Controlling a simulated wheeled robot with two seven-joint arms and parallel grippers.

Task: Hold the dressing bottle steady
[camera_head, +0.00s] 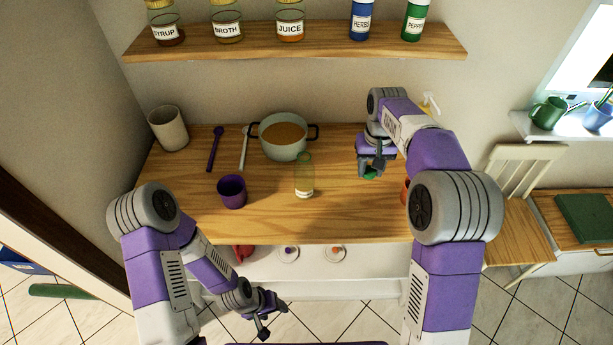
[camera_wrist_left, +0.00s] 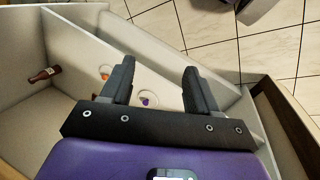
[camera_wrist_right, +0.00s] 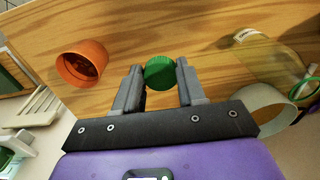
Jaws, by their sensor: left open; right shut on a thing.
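The dressing bottle (camera_head: 304,182) appears to be the clear, yellowish one with a pale label, standing upright on the wooden worktop. It also shows at the right of the right wrist view (camera_wrist_right: 275,62). No gripper touches it. My right gripper (camera_head: 370,168) is shut on a ribbed green cap (camera_wrist_right: 160,73), to the right of the bottle and low over the worktop; I cannot tell if the cap touches the wood. My left gripper (camera_head: 265,315) is open and empty, low in front of the worktop's front edge, away from the bottle.
A pot (camera_head: 283,150) of brown liquid stands behind the bottle. A purple cup (camera_head: 232,192), two spoons and a beige crock (camera_head: 168,128) are to the left. An orange cup (camera_wrist_right: 82,63) is beside my right gripper. A shelf (camera_head: 300,42) of bottles and jars hangs above.

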